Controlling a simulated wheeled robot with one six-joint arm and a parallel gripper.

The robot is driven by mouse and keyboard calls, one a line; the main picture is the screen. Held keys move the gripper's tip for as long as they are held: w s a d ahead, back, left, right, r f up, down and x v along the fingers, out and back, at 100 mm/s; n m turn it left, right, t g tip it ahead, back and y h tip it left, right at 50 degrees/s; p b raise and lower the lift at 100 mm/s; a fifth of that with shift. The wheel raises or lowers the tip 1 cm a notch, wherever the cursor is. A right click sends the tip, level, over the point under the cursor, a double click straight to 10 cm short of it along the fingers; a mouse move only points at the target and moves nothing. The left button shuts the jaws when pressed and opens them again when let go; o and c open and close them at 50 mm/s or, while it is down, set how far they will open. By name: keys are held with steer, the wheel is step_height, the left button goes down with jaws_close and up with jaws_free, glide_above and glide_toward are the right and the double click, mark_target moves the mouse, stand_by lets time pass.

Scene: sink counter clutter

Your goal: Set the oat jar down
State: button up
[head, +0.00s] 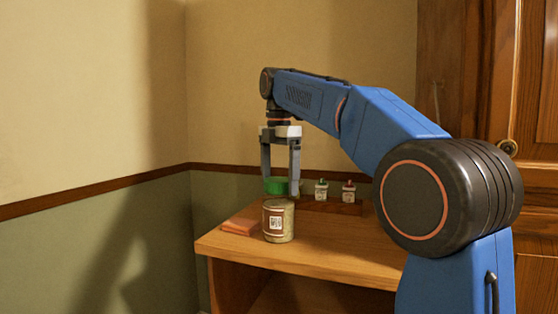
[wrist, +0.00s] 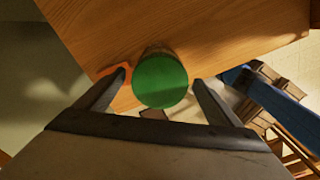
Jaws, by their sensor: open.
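The oat jar (head: 278,222) is a tan cylinder with a white label. It stands upright on the wooden counter near its front left edge. A green round top (head: 276,186) shows just above it; in the wrist view the green disc (wrist: 160,80) hides most of the jar body behind it. My gripper (head: 280,186) is open, pointing down, with one finger on each side of the green top. In the wrist view a gap shows beside both fingertips (wrist: 159,77), so neither appears to touch it.
An orange flat item (head: 243,226) lies left of the jar. Bare counter (head: 335,256) lies right of the jar. Walls close off the left and back.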

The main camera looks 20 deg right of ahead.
step_height(320, 180, up, 7)
steer(key=shift+f, duration=0.2)
stand_by(0.4)
